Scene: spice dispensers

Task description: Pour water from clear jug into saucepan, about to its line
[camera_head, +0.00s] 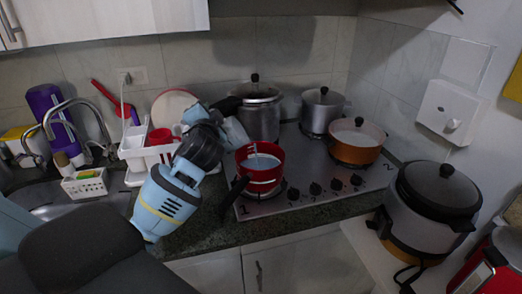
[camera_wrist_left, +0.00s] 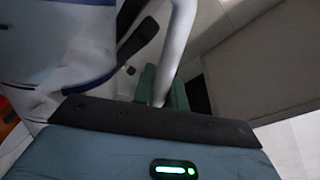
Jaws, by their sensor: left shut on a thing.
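The red saucepan (camera_head: 266,180) stands at the front left of the hob, its black handle pointing to the lower left. Pale liquid shows inside it, with a pale upright mark on the inner wall; I cannot tell the exact level against the line. My left gripper (camera_head: 214,124) is shut on the clear jug (camera_head: 236,133) and holds it tilted at the saucepan's upper left rim. The gripper hides much of the jug. A pale body and curved handle, probably the jug (camera_wrist_left: 178,40), fill much of the left wrist view. I cannot make out a stream. My right gripper is out of view.
A tall steel pot (camera_head: 260,118), a smaller grey pot (camera_head: 322,112) and an orange pan (camera_head: 356,148) stand on the hob (camera_head: 310,180). A white dish rack (camera_head: 134,150) is left of my gripper. A large cooker (camera_head: 430,215) stands at right.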

